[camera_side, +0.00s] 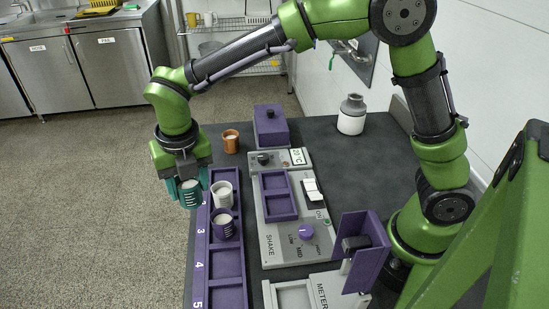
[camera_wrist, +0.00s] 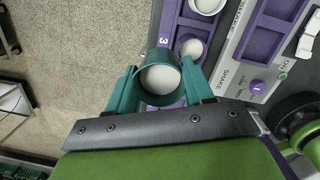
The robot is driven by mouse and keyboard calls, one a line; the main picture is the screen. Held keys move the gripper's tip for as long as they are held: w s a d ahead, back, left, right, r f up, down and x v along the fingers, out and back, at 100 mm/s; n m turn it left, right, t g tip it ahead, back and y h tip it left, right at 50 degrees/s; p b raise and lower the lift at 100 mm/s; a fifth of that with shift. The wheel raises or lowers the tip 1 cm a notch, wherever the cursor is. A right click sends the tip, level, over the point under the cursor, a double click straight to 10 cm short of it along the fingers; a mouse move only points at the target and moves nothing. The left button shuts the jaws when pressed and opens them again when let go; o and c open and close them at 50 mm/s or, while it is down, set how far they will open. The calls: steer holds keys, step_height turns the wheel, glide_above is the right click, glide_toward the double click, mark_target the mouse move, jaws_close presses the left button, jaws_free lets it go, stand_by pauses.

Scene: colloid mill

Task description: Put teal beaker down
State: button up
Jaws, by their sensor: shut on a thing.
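My gripper (camera_side: 182,180) is shut on the teal beaker (camera_side: 190,194) and holds it upright, apparently above and left of the purple numbered rack (camera_side: 199,250). In the wrist view the teal beaker (camera_wrist: 143,76) sits between the two teal fingers (camera_wrist: 160,84), with pale contents showing inside it. A white beaker (camera_side: 222,194) stands in the rack near number 2. A purple beaker (camera_side: 224,226) stands near number 3. The compartments at 4 and 5 look empty. The rack's far end is partly hidden by my gripper.
An orange beaker (camera_side: 231,142) stands behind the rack. To the right are the grey shaker panel (camera_side: 283,246) with an empty purple tray (camera_side: 278,193), a purple box (camera_side: 270,128) and a white jar (camera_side: 351,115). A grey meter (camera_side: 318,292) is at the front.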

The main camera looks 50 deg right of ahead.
steer(key=s+a+n, duration=0.2)
steer(key=s+a, duration=0.2)
steer(key=s, duration=0.3)
steer(key=s+a+n, duration=0.1)
steer(key=s+a, duration=0.3)
steer(key=s, duration=0.4)
steer(key=f, duration=0.7)
steer(key=shift+s, duration=0.2)
steer(key=shift+f, duration=2.3)
steer(key=shift+f, duration=0.1)
steer(key=o, duration=1)
steer(key=shift+o, duration=0.2)
